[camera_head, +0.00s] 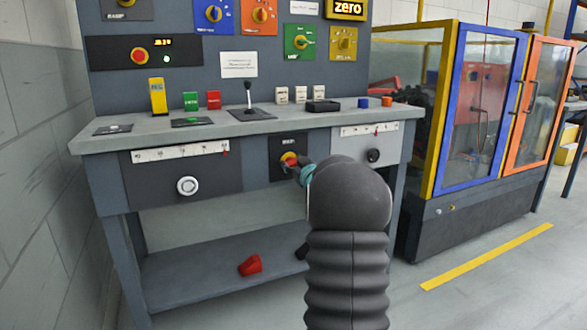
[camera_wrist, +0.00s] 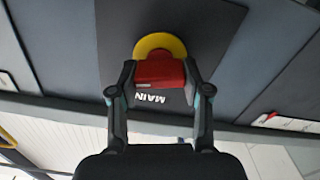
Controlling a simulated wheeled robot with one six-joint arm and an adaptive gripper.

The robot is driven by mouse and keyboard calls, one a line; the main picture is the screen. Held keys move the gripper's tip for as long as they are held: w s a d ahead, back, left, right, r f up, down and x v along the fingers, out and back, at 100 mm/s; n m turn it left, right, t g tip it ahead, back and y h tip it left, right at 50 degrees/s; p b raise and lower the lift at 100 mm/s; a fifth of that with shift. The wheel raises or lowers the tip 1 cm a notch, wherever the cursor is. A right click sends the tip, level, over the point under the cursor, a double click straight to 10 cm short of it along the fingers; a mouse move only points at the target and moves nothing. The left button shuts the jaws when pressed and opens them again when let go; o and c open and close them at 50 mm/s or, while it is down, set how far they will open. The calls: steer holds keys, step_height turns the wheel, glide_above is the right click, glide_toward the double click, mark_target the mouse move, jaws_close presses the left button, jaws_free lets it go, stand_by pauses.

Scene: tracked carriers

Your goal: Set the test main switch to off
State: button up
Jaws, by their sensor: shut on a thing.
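The main switch is a red handle (camera_wrist: 160,74) on a yellow disc (camera_wrist: 159,42), mounted on a black panel (camera_wrist: 115,45) lettered MAIN. In the head view the switch (camera_head: 288,157) sits on the bench's front face, in the middle below the top. My gripper (camera_wrist: 159,82) is shut on the red handle, with one finger at each side of it. In the wrist view the handle lies crosswise between the fingertips. My arm hides part of the switch's right side in the head view, and any on or off marks cannot be read.
The bench top (camera_head: 225,128) above holds a black lever (camera_head: 248,95) and several coloured blocks. A white knob (camera_head: 187,186) is left of the switch, a black knob (camera_head: 373,155) right. A red object (camera_head: 250,265) lies on the lower shelf (camera_head: 190,272). A glazed enclosure (camera_head: 435,215) stands to the right.

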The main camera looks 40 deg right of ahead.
steer(key=n+b, duration=0.2)
steer(key=n, duration=0.2)
steer(key=shift+a+f, duration=0.1)
steer(key=shift+f, duration=0.05)
steer(key=n+b, duration=0.1)
steer(key=n, duration=0.2)
steer(key=shift+b, duration=0.3)
steer(key=n, duration=0.4)
steer(key=shift+a+n, duration=0.1)
steer(key=shift+n, duration=1.8)
steer(key=o, duration=1.2)
steer(key=shift+c, duration=0.2)
